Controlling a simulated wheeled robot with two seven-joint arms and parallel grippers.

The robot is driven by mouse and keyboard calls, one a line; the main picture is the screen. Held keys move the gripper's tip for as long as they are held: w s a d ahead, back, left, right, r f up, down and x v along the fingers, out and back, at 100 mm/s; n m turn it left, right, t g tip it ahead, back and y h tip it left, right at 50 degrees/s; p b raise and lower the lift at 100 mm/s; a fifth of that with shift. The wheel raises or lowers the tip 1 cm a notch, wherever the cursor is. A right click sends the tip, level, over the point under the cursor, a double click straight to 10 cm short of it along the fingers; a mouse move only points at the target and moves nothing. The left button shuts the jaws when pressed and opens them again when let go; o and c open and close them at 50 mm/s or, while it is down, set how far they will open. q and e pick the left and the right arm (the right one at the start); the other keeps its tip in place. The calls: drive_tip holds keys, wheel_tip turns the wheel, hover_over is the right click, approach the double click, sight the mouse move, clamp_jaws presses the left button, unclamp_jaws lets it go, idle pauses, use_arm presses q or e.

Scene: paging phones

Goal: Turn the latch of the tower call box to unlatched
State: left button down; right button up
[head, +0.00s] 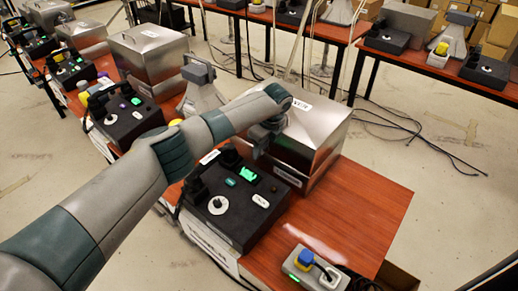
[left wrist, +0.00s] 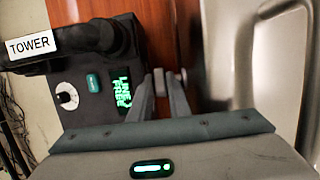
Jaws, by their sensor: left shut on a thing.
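The tower call box shows as a brushed steel box (head: 318,128) on the red-brown table, beside a black phone unit (head: 232,208). In the left wrist view its steel side (left wrist: 240,75) is at the right, and a TOWER label (left wrist: 31,46) is at the upper left on the phone unit. My left gripper (head: 262,138) is at the box's near left side. In the left wrist view the gripper's fingers (left wrist: 162,80) are shut on the small grey latch, which they mostly hide. Its turn angle cannot be told. My right gripper is not in view.
A grey device with a blue button (head: 305,258) stands at the table's front edge. More phone units and a steel box (head: 147,52) line the tables to the left. The table right of the call box is clear. Cables lie on the floor behind.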

use_arm(q)
drive_tip(key=c, duration=1.9)
unclamp_jaws()
drive_tip(key=shift+c, duration=0.2)
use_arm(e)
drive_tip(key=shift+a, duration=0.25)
use_arm(q)
drive_tip(key=shift+r, duration=0.1)
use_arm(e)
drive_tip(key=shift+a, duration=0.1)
